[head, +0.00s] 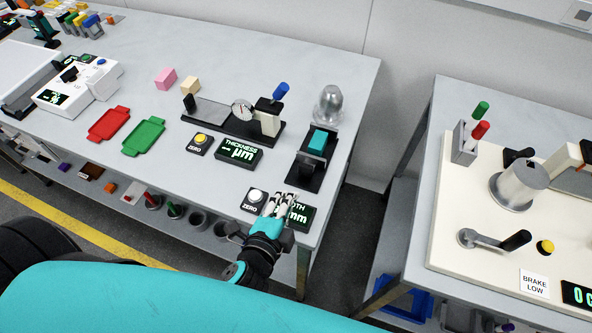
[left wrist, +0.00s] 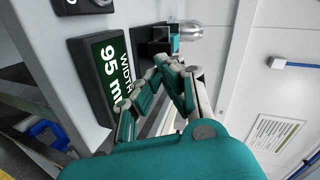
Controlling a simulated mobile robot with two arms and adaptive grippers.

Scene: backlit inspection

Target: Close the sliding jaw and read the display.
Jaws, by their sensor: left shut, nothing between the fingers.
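A black measuring fixture (head: 302,178) with a teal block (head: 318,140) stands near the right end of the left table; which part of it is the sliding jaw I cannot tell. In the left wrist view part of this fixture (left wrist: 146,50) shows beyond my fingers. The display (head: 298,219) in front of it is partly covered by my left gripper (head: 282,200) in the head view. In the left wrist view the display (left wrist: 92,72) reads "WIDTH 95", with the unit cut off. My left gripper (left wrist: 172,66) is shut and empty, near the display and short of the fixture. My right gripper is out of view.
A ZERO button (head: 254,199) sits left of the display. A thickness gauge (head: 231,119) with its own display (head: 238,153) stands further back. A clear dome (head: 329,105) stands behind the fixture. A gap separates this table from the cream panel (head: 450,225) on the right.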

